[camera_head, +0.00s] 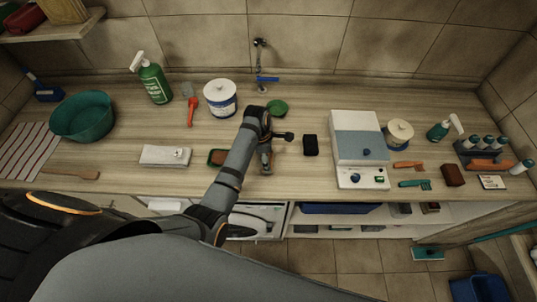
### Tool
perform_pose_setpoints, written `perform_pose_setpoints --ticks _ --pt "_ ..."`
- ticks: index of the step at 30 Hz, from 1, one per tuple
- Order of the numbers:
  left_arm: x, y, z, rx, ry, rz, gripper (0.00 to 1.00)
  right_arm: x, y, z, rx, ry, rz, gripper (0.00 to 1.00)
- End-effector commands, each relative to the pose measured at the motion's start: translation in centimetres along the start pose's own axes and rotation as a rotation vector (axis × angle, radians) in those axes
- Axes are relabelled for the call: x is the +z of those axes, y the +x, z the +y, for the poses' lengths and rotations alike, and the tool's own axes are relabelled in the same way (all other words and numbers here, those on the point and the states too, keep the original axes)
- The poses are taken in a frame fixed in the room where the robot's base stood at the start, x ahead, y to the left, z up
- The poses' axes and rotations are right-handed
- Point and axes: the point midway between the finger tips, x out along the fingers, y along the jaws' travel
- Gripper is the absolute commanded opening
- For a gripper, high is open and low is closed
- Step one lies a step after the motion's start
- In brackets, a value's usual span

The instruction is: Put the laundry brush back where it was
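An orange-handled brush (408,165) and a teal-handled brush (414,184) lie on the right of the counter; I cannot tell which brush the task names. The fingers are too small and partly hidden to read. My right gripper is not in view.
A white-and-blue box (360,133) and a black block (310,145) stand right of the gripper. A white tub (220,98) and green lid (277,107) are behind it. A folded cloth (165,156) lies left. Bare counter (315,178) lies toward the front edge.

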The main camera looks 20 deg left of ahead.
Motion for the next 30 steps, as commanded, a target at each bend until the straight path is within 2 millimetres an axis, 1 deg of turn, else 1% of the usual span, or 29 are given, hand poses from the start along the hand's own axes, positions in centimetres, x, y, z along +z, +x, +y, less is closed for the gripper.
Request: perform_pose_setpoints --ticks 1,3,6,9,11,13,16,18,20,24,27,28,29,30 --pt "0.0 0.0 0.0 0.001 0.000 -0.001 0.91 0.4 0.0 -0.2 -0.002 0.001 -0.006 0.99" --pt "0.1 -0.1 0.1 0.001 0.001 -0.001 0.97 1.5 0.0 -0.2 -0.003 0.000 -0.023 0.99" --pt "0.1 -0.1 0.1 0.002 0.001 -0.001 0.97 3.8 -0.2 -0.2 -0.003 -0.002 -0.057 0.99" --pt "0.1 -0.1 0.1 0.002 0.001 -0.002 0.97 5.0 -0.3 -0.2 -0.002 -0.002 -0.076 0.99" --pt "0.1 -0.1 0.1 0.002 0.001 -0.002 0.97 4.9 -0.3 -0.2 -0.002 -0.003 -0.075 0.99" --pt "0.1 -0.2 0.1 0.003 0.001 -0.002 0.97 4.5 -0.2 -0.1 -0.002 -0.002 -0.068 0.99" --pt "0.1 -1.1 0.2 0.006 0.001 -0.003 0.97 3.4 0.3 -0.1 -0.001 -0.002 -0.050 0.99" --pt "0.1 -2.3 0.2 0.008 0.001 -0.004 0.97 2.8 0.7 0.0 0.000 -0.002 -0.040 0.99" --pt "0.1 -3.7 0.3 0.009 0.001 -0.004 0.97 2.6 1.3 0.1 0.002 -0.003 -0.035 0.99" --pt "0.0 -7.2 0.2 0.009 0.002 -0.004 0.97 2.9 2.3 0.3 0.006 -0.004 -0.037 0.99" --pt "0.0 -9.4 0.2 0.008 0.002 -0.003 0.97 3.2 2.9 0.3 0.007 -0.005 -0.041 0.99" --pt "0.0 -10.0 0.2 0.007 0.002 -0.003 0.97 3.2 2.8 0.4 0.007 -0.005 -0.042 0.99" --pt "0.1 -11.2 0.1 0.004 0.001 -0.002 0.97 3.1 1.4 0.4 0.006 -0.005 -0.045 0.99" --pt "0.1 -11.8 0.1 0.002 0.001 -0.001 0.97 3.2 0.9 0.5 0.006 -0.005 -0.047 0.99"
